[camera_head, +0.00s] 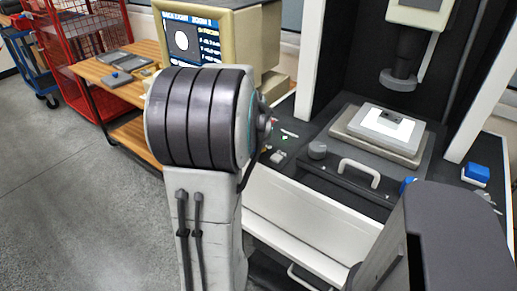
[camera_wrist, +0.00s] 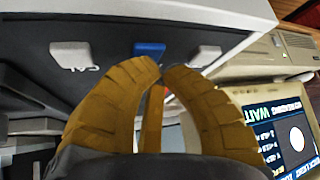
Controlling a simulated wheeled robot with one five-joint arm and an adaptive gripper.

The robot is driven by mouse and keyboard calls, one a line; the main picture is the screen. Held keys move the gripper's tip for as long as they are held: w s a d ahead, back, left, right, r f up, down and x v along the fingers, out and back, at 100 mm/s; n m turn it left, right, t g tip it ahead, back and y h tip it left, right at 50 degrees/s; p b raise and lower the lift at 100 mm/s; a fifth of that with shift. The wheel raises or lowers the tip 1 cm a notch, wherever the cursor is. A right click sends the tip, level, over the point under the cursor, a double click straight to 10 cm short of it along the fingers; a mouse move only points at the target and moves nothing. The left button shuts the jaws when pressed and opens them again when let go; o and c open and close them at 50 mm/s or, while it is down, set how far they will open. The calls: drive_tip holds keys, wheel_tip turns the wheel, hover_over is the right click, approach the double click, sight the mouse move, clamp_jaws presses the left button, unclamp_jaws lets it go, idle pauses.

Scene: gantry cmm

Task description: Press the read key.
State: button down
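In the wrist view, a blue key (camera_wrist: 150,48) sits on a dark panel between two pale keys. The left pale key (camera_wrist: 70,54) has white lettering beside it that looks like "CAL" upside down. The right pale key (camera_wrist: 204,54) has no readable label. I cannot read a label for the blue key, so the frames do not name the read key. My gripper (camera_wrist: 162,68) has tan ribbed fingers whose tips come together, shut and empty, just below the blue key in the picture. Contact cannot be told. In the head view my arm hides my gripper and most of the keys.
A monitor (camera_head: 194,40) stands behind my arm; its screen also shows in the wrist view (camera_wrist: 285,135). To the right, a measuring stage (camera_head: 350,135) lies under a hanging probe head (camera_head: 398,78). A blue-topped block (camera_head: 476,174) is far right. A red cage cart (camera_head: 85,50) stands back left.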

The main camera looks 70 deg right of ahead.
drive_tip(key=shift+r, duration=0.1)
idle(0.3)
drive_tip(key=shift+r+p, duration=0.55)
drive_tip(key=shift+r, duration=0.15)
drive_tip(key=shift+r+p, duration=1.85)
drive_tip(key=shift+r, duration=0.7)
drive_tip(key=shift+a+f, duration=0.1)
drive_tip(key=shift+f, duration=0.05)
